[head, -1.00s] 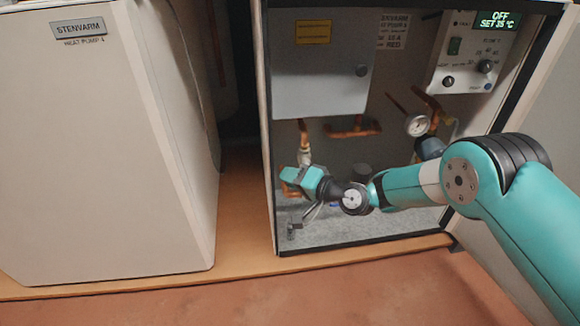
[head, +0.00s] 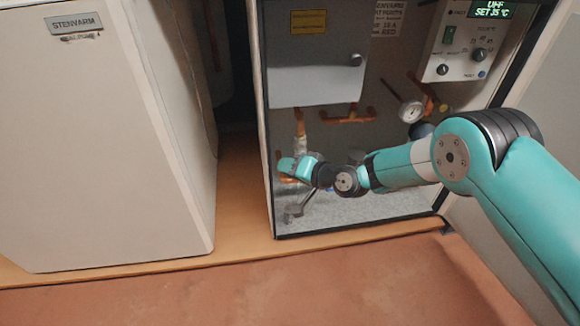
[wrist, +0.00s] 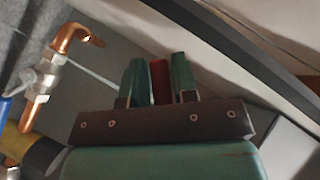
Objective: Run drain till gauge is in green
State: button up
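My gripper (head: 290,167) is low in the left part of the open heat pump cabinet, just below a copper pipe with a pale fitting (head: 300,145). In the wrist view, its two green fingers (wrist: 158,82) stand on both sides of a narrow red piece (wrist: 160,82), seemingly a handle, with no clear gap. The rest of that piece is hidden behind the gripper. A small grey fitting (head: 292,212) sits on the cabinet floor below my gripper. The round gauge (head: 411,111) has a white dial on the right. Its needle and colours are too small to read.
A grey box (head: 315,75) hangs above my gripper. The control panel (head: 470,45) at the upper right seems to read OFF, SET 35 °C. The wrist view shows a metal valve on copper pipe (wrist: 40,78). A closed heat pump (head: 110,150) stands left.

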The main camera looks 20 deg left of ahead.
jog(key=shift+o, duration=1)
jog(key=shift+r, duration=0.1)
jog(key=shift+d+r, duration=0.1)
jog(key=shift+d, duration=0.1)
jog(key=p+v, duration=0.7)
jog(key=v, duration=1)
